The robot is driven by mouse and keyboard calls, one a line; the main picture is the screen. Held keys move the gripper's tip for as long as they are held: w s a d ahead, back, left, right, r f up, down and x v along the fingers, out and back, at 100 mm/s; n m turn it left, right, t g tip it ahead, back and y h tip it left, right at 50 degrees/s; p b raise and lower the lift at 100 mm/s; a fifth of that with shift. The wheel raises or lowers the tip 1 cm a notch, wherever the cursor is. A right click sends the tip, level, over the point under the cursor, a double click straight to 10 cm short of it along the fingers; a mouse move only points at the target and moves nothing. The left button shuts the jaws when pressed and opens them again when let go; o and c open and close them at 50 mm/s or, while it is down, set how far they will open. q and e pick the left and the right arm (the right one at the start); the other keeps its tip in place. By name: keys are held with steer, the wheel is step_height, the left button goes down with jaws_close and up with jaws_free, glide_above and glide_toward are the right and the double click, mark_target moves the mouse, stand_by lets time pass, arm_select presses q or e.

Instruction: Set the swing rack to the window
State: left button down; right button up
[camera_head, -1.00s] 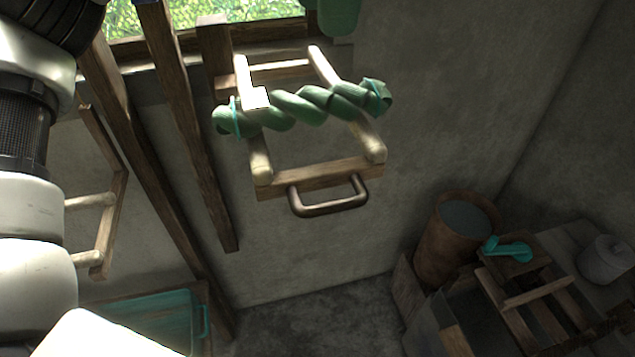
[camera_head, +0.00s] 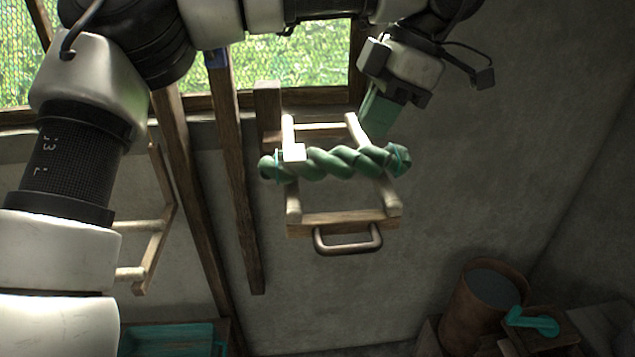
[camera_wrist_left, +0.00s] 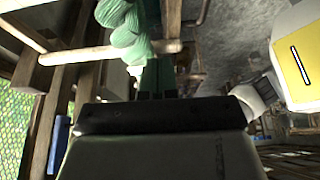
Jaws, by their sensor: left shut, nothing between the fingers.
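The swing rack (camera_head: 345,222) is a wooden frame with pale rods and a bent metal handle (camera_head: 348,240) at its near end. It sticks out from the wall below the window (camera_head: 300,55). A twisted green hank (camera_head: 335,162) lies across its rods. My left gripper (camera_head: 376,116) is shut and empty, its green fingers pointing down beside the rack's far right corner. In the left wrist view, the shut fingers (camera_wrist_left: 157,78) are close to a pale rod (camera_wrist_left: 110,52) and the hank (camera_wrist_left: 125,25); contact is unclear. My right gripper is out of view.
Dark wooden posts (camera_head: 240,190) stand left of the rack. Another rod frame (camera_head: 155,240) is at the left behind my arm. A brown bucket (camera_head: 485,305) and a teal tool (camera_head: 532,321) are at the lower right. The wall right of the rack is bare.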

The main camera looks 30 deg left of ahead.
arm_select(q)
steer(key=s+a+f, duration=0.4)
steer(key=a+f, duration=0.2)
steer(key=f, duration=0.3)
steer(key=shift+s+p, duration=0.3)
steer(key=shift+p, duration=0.05)
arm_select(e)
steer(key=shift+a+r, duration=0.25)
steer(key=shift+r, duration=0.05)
arm_select(q)
steer(key=shift+f, duration=0.1)
steer(key=shift+a, duration=0.1)
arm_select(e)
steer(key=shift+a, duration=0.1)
